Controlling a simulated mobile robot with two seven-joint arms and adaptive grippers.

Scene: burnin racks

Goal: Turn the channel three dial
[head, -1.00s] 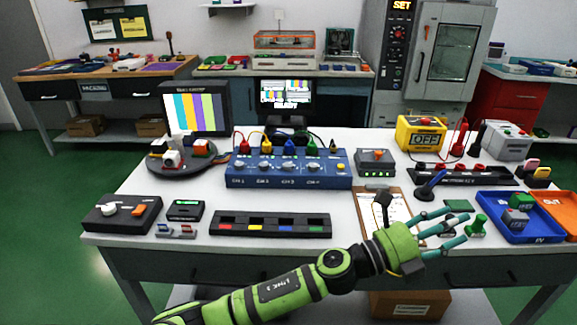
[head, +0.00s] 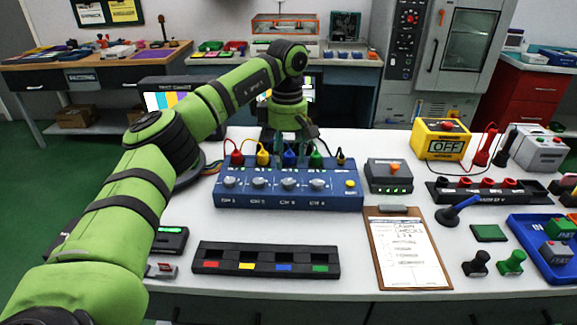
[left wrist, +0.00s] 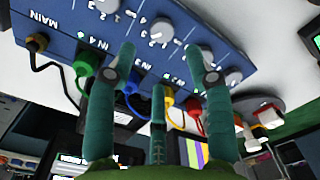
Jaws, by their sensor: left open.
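The blue channel box (head: 340,198) stands on the white table with a row of grey dials. The channel three dial (head: 288,184) is third from the left on its front, above the CH 3 label. In the left wrist view the channel three dial (left wrist: 161,30) shows just beyond and between two teal fingertips, apart from them. My left gripper (head: 291,146) hangs above the back of the box, fingers downward near the coloured plugs. In the left wrist view the left gripper (left wrist: 159,58) is open and empty. My right gripper is not in view.
Red, yellow, blue and green plugs with cables line the box's back edge. A grey unit (head: 388,177) stands right of the box. A black colour-marked strip (head: 265,259) and a clipboard (head: 408,250) lie in front. A monitor stands behind my arm.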

